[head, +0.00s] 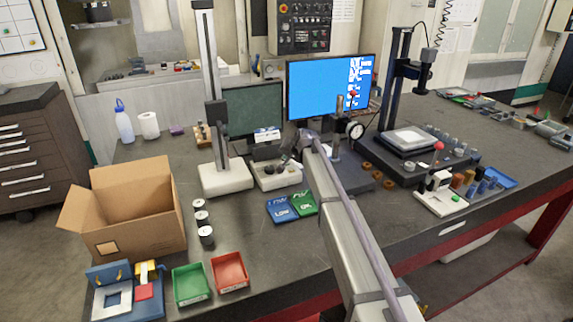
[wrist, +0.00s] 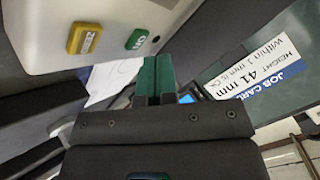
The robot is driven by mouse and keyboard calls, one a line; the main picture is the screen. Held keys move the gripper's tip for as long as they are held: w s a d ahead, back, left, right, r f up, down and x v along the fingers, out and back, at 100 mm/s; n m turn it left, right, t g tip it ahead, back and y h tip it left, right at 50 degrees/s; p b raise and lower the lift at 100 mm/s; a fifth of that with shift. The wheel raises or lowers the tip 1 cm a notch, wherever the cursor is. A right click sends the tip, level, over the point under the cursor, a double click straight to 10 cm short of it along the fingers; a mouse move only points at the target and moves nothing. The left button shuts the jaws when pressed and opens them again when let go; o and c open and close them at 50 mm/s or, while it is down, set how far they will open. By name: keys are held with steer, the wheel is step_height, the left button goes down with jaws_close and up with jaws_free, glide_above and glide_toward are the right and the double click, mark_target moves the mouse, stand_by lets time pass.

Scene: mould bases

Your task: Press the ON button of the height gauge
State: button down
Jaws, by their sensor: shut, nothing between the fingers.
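The height gauge (head: 211,75) stands left of the middle of the bench, a tall column on a white base. In the wrist view, a pale housing (wrist: 60,30) fills the upper left. It carries a yellow ZERO button (wrist: 84,39) and a green button (wrist: 137,39) that appears to read ON. My gripper (wrist: 157,62) is shut and empty, its two green fingers together. In that picture its tips lie just below and right of the green button, with a visible gap. In the head view my gripper (head: 290,160) is small and dark, right of the gauge's base.
A job card (wrist: 262,66) reading 41 mm is on the dark screen (head: 252,110) behind. A cardboard box (head: 140,215) and several dark cylinders (head: 206,237) are at left.

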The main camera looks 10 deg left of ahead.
steer(key=shift+f+b, duration=0.35)
steer(key=shift+f, duration=0.1)
steer(key=shift+f, duration=0.1)
steer(key=shift+r+p, duration=0.45)
steer(key=shift+r, duration=0.15)
step_height(320, 180, up, 6)
steer(key=p, duration=0.6)
